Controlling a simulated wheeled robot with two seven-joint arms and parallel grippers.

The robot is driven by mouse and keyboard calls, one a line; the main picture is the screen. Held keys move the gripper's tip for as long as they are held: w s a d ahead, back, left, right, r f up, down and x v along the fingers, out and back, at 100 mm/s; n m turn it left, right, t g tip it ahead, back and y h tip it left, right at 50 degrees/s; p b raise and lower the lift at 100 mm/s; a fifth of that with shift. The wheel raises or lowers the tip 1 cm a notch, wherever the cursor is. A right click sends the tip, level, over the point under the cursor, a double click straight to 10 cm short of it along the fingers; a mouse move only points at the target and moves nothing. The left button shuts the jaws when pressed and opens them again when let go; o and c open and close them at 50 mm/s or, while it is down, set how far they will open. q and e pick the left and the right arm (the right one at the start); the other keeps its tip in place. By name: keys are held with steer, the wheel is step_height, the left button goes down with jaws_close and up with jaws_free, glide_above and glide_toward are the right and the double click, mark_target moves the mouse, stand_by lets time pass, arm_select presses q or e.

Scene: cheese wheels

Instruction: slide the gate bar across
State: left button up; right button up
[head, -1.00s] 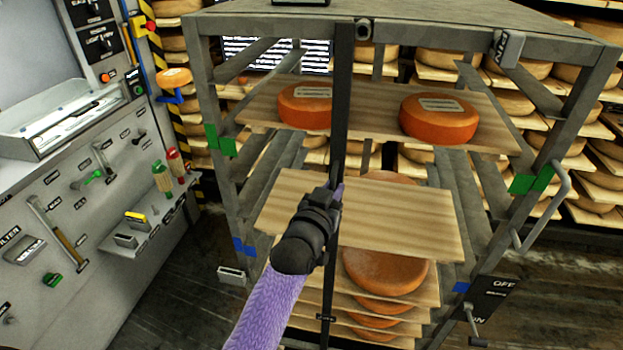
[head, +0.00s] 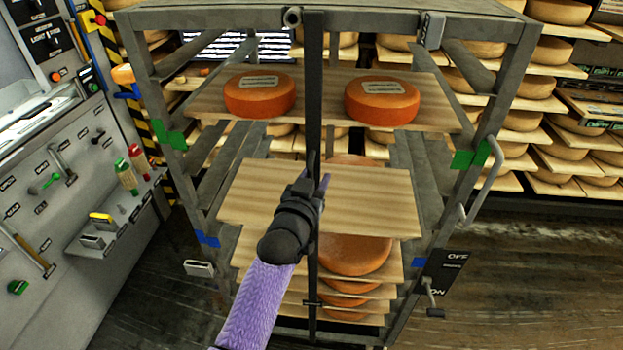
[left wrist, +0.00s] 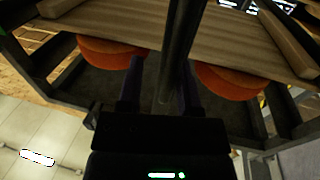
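The gate bar (head: 314,85) is a dark upright bar across the front of a grey rack. It stands slightly right of a short tube (head: 292,17) on the rack's top edge. My left gripper (head: 318,173) is at the bar about halfway up. In the left wrist view the bar (left wrist: 183,35) passes between the two spread fingers (left wrist: 158,85), closer to the right finger, with a gap on the left. Whether a finger touches it is unclear. My right gripper is in neither view.
The rack holds wooden shelves with orange cheeses (head: 260,95) behind the bar. A grey latch block (head: 432,30) sits at the top right. A handle (head: 482,185) and an OFF/ON switch (head: 440,272) are on the right side. A tool panel (head: 60,215) stands left.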

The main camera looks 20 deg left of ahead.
arm_select(q)
steer(key=shift+a, duration=0.1)
steer(key=s+p, duration=0.1)
steer(key=s, duration=0.9)
steer(key=shift+d, duration=0.2)
steer(key=s+d+f+m+g+h+b, duration=0.1)
steer(key=s+f+g+b, duration=0.25)
steer(key=f, duration=1.05)
steer(key=s+d+f+m+g+b, duration=0.15)
steer(key=s+f+g, duration=0.3)
steer(key=f, duration=1.05)
steer(key=s+a+f+g+b, duration=0.1)
steer(key=s+f+g, duration=0.2)
steer(key=s+f, duration=0.3)
steer(key=s+a+f+g+b, duration=0.1)
steer(key=s+f+g+b, duration=0.1)
steer(key=s+f, duration=0.5)
steer(key=s+a+f+g+b, duration=0.1)
steer(key=s+f+g, duration=0.3)
steer(key=s, duration=1.2)
step_height(320, 180, down, 3)
steer(key=shift+s+a+r+y+b, duration=0.1)
steer(key=shift+s+a+y+b, duration=0.1)
steer(key=shift+a+y+b, duration=0.15)
